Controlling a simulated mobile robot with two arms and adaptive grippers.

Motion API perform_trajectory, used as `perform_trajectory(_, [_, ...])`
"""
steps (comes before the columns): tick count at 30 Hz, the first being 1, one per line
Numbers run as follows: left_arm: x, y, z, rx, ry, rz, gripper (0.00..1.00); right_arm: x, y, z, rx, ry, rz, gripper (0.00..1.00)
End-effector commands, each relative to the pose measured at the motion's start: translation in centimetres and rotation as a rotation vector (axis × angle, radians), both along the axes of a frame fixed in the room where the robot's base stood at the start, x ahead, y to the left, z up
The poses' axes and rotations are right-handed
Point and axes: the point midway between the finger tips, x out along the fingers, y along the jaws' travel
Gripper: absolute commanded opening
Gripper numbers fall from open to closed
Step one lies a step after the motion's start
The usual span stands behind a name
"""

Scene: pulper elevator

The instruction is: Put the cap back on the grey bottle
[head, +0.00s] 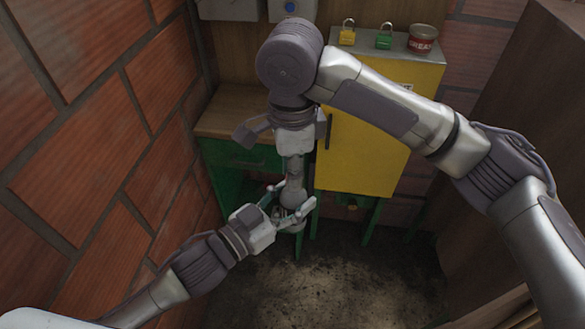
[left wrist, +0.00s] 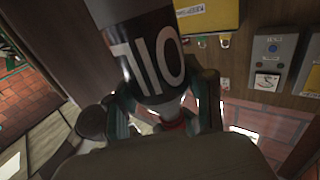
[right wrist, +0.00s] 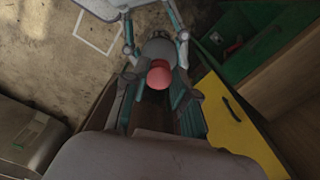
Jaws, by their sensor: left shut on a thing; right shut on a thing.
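My left gripper (head: 292,212) is shut around the grey bottle, low in front of the green bench. In the left wrist view the bottle (left wrist: 148,50) fills the top middle, with white lettering upside down on a black label. My right gripper (head: 294,168) reaches down from above, close over the left one. In the right wrist view the right gripper (right wrist: 160,88) is shut on the rounded red cap (right wrist: 158,75). The bottle's grey shoulder (right wrist: 158,47) shows just beyond the cap, between the left fingers. Whether the cap touches the bottle is not clear.
A yellow cabinet (head: 362,145) stands close on the right. A yellow padlock (head: 347,34), a green padlock (head: 384,38) and a red can (head: 422,39) sit on top. A wooden-topped green bench (head: 232,110) is behind. A brick wall closes the left; the front floor is bare.

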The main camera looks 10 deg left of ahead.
Motion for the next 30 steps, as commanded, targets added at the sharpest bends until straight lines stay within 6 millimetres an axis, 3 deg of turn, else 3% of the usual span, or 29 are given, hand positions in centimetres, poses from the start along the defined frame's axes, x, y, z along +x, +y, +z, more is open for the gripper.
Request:
perform_trajectory(3, [-0.1, -0.1, 0.0, 0.000, -0.001, -0.002, 0.00, 0.0, 0.1, 0.0, 0.002, -0.001, -0.075, 0.17])
perform_trajectory(12, [-0.1, -0.1, 0.0, -0.001, -0.001, -0.002, 0.00, 0.1, 0.0, 0.1, 0.003, -0.002, -0.086, 0.17])
perform_trajectory(13, [-0.1, -0.1, 0.0, -0.001, -0.001, -0.002, 0.00, 0.1, 0.0, 0.1, 0.003, -0.002, -0.086, 0.32])
perform_trajectory(17, [-0.1, -0.1, 0.1, -0.001, -0.001, -0.002, 0.00, 0.1, 0.0, 0.1, 0.002, -0.002, -0.084, 0.52])
perform_trajectory(25, [0.0, 0.0, 0.1, -0.001, -0.002, -0.001, 0.00, 0.0, 0.0, 0.1, 0.001, -0.002, -0.083, 0.52])
perform_trajectory(30, [0.0, 0.0, 0.1, -0.001, -0.002, -0.001, 0.00, 0.1, 0.1, 1.9, 0.003, -0.004, -0.084, 0.52])
